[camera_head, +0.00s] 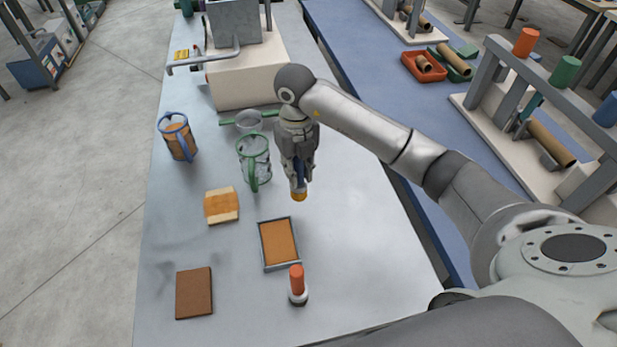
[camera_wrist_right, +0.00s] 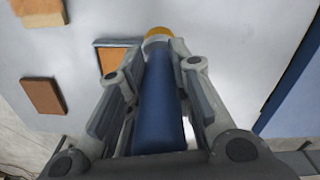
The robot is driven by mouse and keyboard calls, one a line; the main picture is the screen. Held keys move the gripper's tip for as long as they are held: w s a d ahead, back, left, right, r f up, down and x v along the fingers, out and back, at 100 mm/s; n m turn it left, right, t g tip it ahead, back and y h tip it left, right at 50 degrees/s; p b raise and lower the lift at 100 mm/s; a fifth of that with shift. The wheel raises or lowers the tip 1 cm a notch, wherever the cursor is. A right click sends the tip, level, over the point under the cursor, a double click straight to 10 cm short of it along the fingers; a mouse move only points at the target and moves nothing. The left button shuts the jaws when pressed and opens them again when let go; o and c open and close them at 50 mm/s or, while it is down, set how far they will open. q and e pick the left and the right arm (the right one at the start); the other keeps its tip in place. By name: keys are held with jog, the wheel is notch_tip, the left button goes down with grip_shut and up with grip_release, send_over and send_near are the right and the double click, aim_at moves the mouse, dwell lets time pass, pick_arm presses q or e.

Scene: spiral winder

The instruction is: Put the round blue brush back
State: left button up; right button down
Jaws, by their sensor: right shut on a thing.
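The round blue brush (camera_wrist_right: 160,105) is in my right gripper (camera_head: 299,180). In the right wrist view its blue handle runs between the two fingers, and its yellow-orange end (camera_wrist_right: 157,35) points away from the palm. In the head view that orange end (camera_head: 299,195) hangs below the fingers, above the grey table (camera_head: 370,240). The right gripper (camera_wrist_right: 160,75) is shut on the handle. A small holder (camera_head: 298,297) with an orange-red cylinder standing in it is at the table's front. My left gripper is not in view.
A grey-rimmed tray (camera_head: 263,248) with a tan filling lies below the gripper. A green-framed glass jug (camera_head: 254,162) stands close left of it, and a blue-handled brown jug (camera_head: 178,137) farther left. A tan block (camera_head: 221,206) and brown slab (camera_head: 194,293) lie at left. Table right is clear.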

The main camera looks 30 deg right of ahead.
aim_at(299, 194)
jog(key=d+f, duration=0.1)
jog(key=f, duration=0.1)
jog(key=d+f+p, duration=0.1)
jog(key=f, duration=0.1)
jog(key=d+f+p, duration=0.1)
jog(key=f, duration=0.1)
jog(key=shift+w+f, duration=0.25)
jog(key=shift+f, duration=0.1)
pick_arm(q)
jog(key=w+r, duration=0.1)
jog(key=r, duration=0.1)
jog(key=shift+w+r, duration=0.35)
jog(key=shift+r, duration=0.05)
pick_arm(e)
jog(key=shift+f, duration=0.1)
jog(key=c, duration=1.7)
grip_release()
jog(key=shift+f, duration=0.1)
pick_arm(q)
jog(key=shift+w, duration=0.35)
pick_arm(e)
jog(key=o, duration=0.4)
